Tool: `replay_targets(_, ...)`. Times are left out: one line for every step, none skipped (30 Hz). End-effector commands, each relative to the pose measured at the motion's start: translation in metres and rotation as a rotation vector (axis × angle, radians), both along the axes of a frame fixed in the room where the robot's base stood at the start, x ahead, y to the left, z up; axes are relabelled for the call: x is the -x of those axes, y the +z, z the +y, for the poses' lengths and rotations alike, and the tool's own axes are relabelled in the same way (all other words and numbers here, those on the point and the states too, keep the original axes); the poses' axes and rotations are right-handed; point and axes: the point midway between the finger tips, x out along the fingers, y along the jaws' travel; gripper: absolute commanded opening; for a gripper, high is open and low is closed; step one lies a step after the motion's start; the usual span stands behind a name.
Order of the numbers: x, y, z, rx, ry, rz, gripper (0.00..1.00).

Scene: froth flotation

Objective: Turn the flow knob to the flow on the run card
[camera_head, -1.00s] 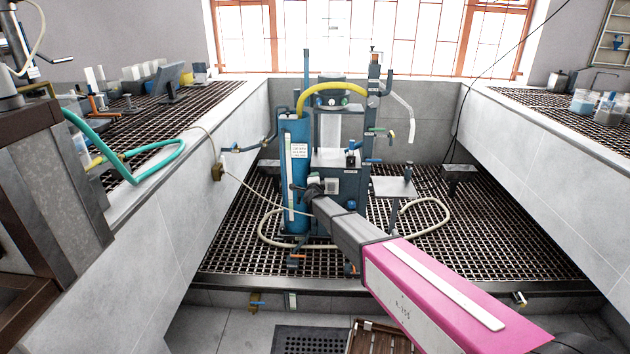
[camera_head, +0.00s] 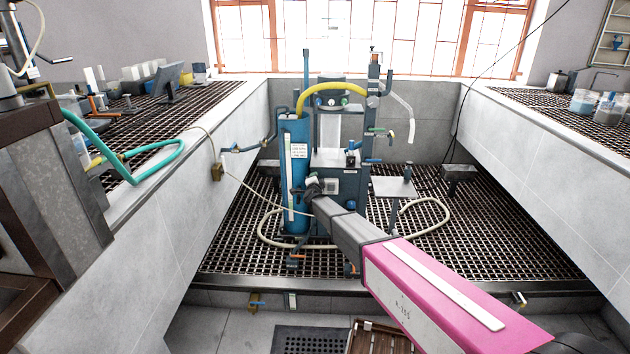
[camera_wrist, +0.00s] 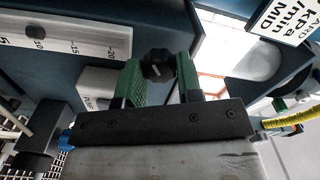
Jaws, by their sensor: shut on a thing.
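The flow knob (camera_wrist: 157,65) is a dark, lobed knob with a pale mark, in the upper middle of the wrist view. My gripper (camera_wrist: 160,82) has green fingers on either side of the knob and is shut on it. The run card (camera_head: 299,151) is a white label on the blue column (camera_head: 293,195) in the head view. A part of a card (camera_wrist: 283,22) shows at the top right of the wrist view, with "kPa", "/min" and "MID" readable. In the head view my gripper (camera_head: 312,187) is at the panel beside the column, and the knob is hidden there.
A white scale (camera_wrist: 60,38) with a dark slider lies left of the knob. A yellow hose (camera_head: 335,87) arches above the column. A cream hose (camera_head: 437,207) loops over the grating (camera_head: 480,235). Stone-sided benches stand on both sides.

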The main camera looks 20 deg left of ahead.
Motion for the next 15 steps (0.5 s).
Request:
replay_targets(-0.0013,0.0056,-0.003,-0.003,-0.009,-0.012,0.37)
replay_targets(-0.0012,0.0055,-0.0029,-0.003,-0.009,-0.011,0.46)
replay_targets(-0.0012,0.0053,-0.0028,-0.003,-0.008,-0.011,0.59)
replay_targets(-0.0012,0.0049,-0.0025,-0.003,-0.007,-0.01,0.59)
replay_targets(-0.001,0.0045,-0.0023,-0.002,-0.008,-0.009,0.59)
replay_targets(-0.0009,0.0039,-0.002,-0.002,-0.007,-0.009,0.59)
replay_targets(-0.0009,0.0036,-0.0018,-0.002,-0.006,-0.008,0.59)
replay_targets(-0.0007,0.0034,-0.0017,-0.002,-0.006,-0.008,0.59)
replay_targets(-0.0007,0.003,-0.0014,-0.002,-0.005,-0.007,0.59)
replay_targets(-0.0006,0.0028,-0.0013,-0.003,-0.005,-0.007,0.59)
replay_targets(-0.0005,0.0026,-0.0012,-0.003,-0.006,-0.006,0.59)
replay_targets(0.0,0.0025,-0.0013,-0.002,-0.005,-0.006,0.59)
replay_targets(0.0006,0.0023,-0.0014,-0.002,-0.005,-0.006,0.59)
replay_targets(0.0016,0.0022,-0.0016,-0.002,-0.005,-0.006,0.59)
replay_targets(0.0035,0.0022,-0.002,-0.002,-0.004,-0.006,0.59)
